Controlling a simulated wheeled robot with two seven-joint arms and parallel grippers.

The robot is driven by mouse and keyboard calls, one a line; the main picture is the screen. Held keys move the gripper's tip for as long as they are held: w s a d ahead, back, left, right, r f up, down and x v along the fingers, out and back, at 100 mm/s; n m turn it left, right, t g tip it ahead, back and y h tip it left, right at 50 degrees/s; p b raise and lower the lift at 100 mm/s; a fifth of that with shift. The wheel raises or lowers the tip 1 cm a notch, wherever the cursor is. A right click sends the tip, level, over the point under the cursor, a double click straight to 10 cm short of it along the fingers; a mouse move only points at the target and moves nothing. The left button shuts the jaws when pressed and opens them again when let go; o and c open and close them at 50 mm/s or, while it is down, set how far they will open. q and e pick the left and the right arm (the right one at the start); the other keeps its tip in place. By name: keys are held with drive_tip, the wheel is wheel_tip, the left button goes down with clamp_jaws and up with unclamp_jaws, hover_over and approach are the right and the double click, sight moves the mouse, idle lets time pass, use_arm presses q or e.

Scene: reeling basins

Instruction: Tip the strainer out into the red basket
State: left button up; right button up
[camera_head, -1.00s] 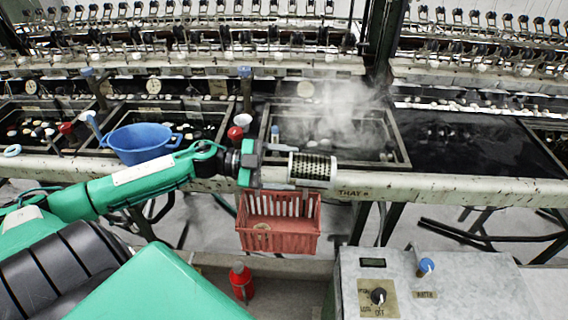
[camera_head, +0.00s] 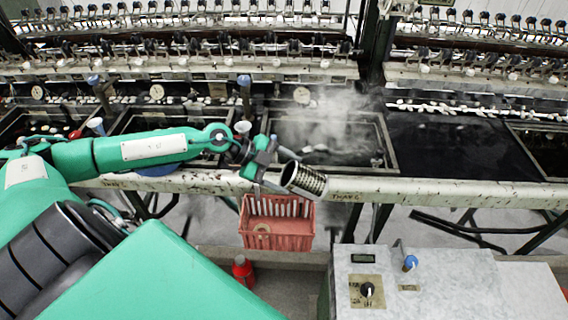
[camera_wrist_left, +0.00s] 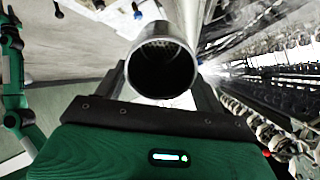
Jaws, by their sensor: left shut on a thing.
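The strainer (camera_head: 312,182) is a perforated metal cylinder with a smooth rim. My left gripper (camera_head: 272,172) is shut on it and holds it above the front rail, above and slightly right of the red basket. It is tilted, its dark open mouth towards the left and its perforated side sloping down to the right. In the left wrist view the strainer (camera_wrist_left: 160,42) stands between the fingers; its mouth shows a dark inside with mesh, and I cannot tell if anything is in it. The red basket (camera_head: 279,240) hangs below the rail, with a pale ring-like piece inside. My right gripper is out of view.
The pale rail (camera_head: 430,191) runs across in front of the dark basins; one basin (camera_head: 325,135) steams behind the strainer. A grey control box (camera_head: 425,280) stands at the lower right. A red bottle (camera_head: 243,270) stands below the basket. My left arm hides most of the blue tub.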

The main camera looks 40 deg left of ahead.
use_arm(q)
wheel_tip(320, 180, up, 7)
drive_tip(key=a+g+y+p, duration=0.1)
drive_tip(key=g+y+p, duration=0.4)
drive_tip(key=p, duration=1.2)
drive_tip(key=y, duration=0.4)
drive_tip(key=shift+s+a+g+y+p, duration=0.15)
drive_tip(key=shift+s+g+y+p, duration=0.15)
drive_tip(key=shift+s+g+y, duration=0.1)
drive_tip(key=shift+f, duration=0.1)
